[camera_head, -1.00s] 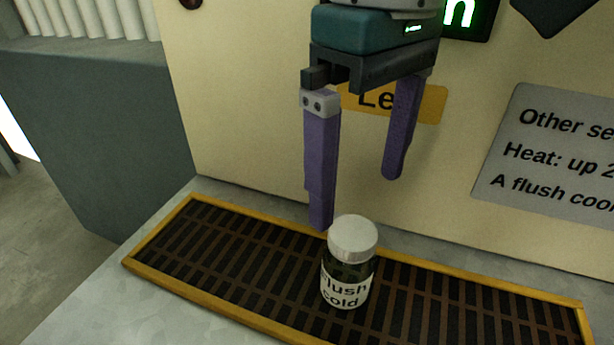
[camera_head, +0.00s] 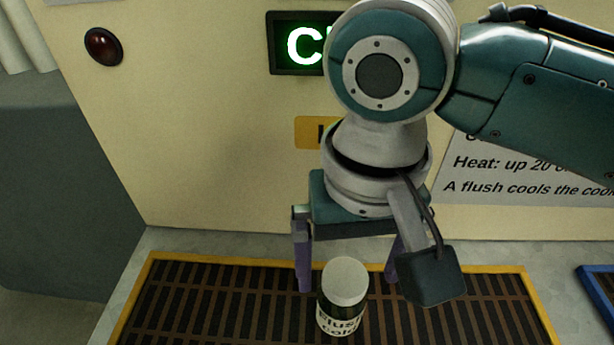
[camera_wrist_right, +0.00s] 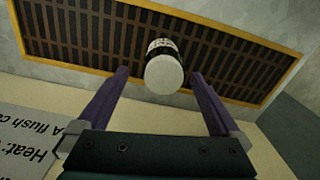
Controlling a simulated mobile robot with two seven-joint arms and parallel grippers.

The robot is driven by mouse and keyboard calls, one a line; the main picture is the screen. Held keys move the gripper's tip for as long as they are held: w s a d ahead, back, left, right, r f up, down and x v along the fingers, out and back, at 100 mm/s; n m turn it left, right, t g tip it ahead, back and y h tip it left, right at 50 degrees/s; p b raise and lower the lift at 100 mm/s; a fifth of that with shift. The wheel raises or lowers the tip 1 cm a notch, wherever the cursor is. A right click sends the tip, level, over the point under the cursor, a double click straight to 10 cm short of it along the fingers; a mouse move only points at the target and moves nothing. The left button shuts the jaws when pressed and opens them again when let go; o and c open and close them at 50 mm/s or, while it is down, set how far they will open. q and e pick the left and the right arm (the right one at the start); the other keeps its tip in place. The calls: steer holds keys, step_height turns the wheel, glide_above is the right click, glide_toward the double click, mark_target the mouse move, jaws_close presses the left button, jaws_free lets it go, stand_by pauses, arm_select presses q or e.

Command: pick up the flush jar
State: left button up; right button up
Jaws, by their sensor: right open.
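The flush jar (camera_head: 341,300) has a white lid and a white label reading "Flush cold". It stands upright on a dark slatted grate with a yellow frame (camera_head: 188,258). My right gripper (camera_head: 348,285) is open, its two purple fingers pointing down behind the jar in the head view. In the right wrist view the jar (camera_wrist_right: 164,68) shows ahead of and between the open fingers (camera_wrist_right: 160,80), with nothing held. My left gripper is not in view.
A cream panel (camera_head: 200,150) rises behind the grate, with a dark red button (camera_head: 104,46), a green-lit display (camera_head: 298,45) and a grey notice (camera_head: 480,205). A blue-edged tray (camera_head: 590,290) lies at the right. The grate left of the jar is clear.

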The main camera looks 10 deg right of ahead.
steer(key=f, duration=0.2)
steer(key=f+b, duration=0.1)
steer(key=f, duration=0.2)
steer(key=shift+s+a+f, duration=0.1)
steer(key=shift+a+f, duration=0.1)
steer(key=shift+c, duration=0.2)
steer(key=shift+r, duration=0.1)
jaws_close()
stand_by(0.4)
step_height(320, 180, up, 20)
steer(key=p, duration=0.6)
steer(key=w+d+r+n+p, duration=0.15)
steer(key=d+r, duration=0.25)
steer(key=r, duration=0.5)
steer(key=w+d+r+p, duration=0.1)
steer(key=d+r+p, duration=0.25)
steer(key=r, duration=0.65)
steer(key=s+r+p, duration=0.3)
steer(key=r+p, duration=1.4)
steer(key=p, duration=0.1)
steer(key=s+r+p, duration=0.3)
steer(key=r+p, duration=1.4)
steer(key=p, duration=0.2)
steer(key=shift+s+d+r, duration=0.15)
steer(key=shift+d+r, duration=0.05)
steer(key=shift+d, duration=0.05)
